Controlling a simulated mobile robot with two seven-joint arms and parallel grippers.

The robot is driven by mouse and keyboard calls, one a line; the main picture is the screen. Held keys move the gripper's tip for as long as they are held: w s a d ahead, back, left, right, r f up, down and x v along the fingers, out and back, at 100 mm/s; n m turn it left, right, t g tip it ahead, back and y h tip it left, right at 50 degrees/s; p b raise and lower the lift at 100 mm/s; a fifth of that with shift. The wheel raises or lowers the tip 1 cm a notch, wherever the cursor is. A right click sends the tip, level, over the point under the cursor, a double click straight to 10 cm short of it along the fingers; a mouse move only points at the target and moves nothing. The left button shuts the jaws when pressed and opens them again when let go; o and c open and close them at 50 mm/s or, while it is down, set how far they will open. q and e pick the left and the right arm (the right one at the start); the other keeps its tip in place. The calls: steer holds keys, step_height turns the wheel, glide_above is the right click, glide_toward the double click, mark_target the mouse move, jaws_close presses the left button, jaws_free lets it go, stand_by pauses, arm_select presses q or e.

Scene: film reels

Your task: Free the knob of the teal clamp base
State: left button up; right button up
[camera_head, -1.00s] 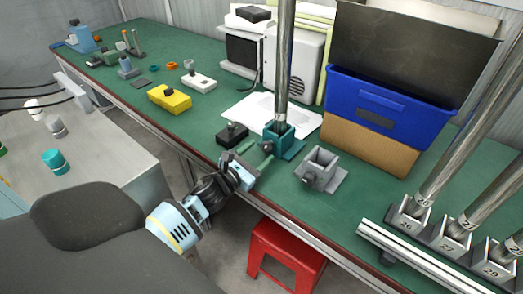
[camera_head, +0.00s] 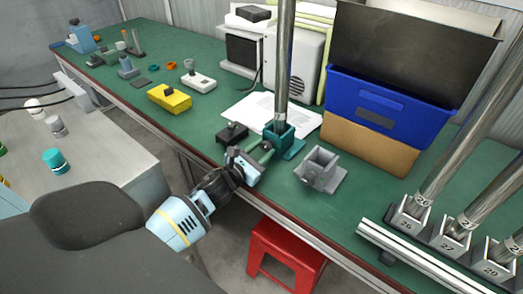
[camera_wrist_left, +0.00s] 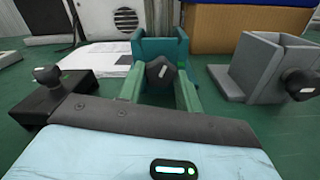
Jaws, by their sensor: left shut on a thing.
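The teal clamp base (camera_head: 293,151) stands near the front edge of the green bench, with a shiny metal pole (camera_head: 284,60) upright in its socket. In the left wrist view the teal base (camera_wrist_left: 160,47) is straight ahead, and its dark knob (camera_wrist_left: 160,74) with a pale mark faces me. My left gripper (camera_head: 261,150) reaches in from the front. Its green fingers (camera_wrist_left: 160,80) are on either side of the knob and shut on it. The knob is mostly hidden in the head view. My right gripper is not in view.
A grey clamp base (camera_head: 320,170) with an empty socket is right of the teal one. A black block with a knob (camera_head: 232,133) is close on the left. A blue bin (camera_head: 385,100) stands behind, and numbered clamps with poles (camera_head: 408,217) are at right.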

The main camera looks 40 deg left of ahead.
arm_select(q)
steer(key=shift+n, duration=3.4)
steer(key=o, duration=1)
steer(key=shift+s, duration=0.15)
steer(key=shift+s+a, duration=0.2)
steer(key=shift+s, duration=1.7)
steer(key=shift+s+a, duration=0.15)
steer(key=shift+s, duration=1.75)
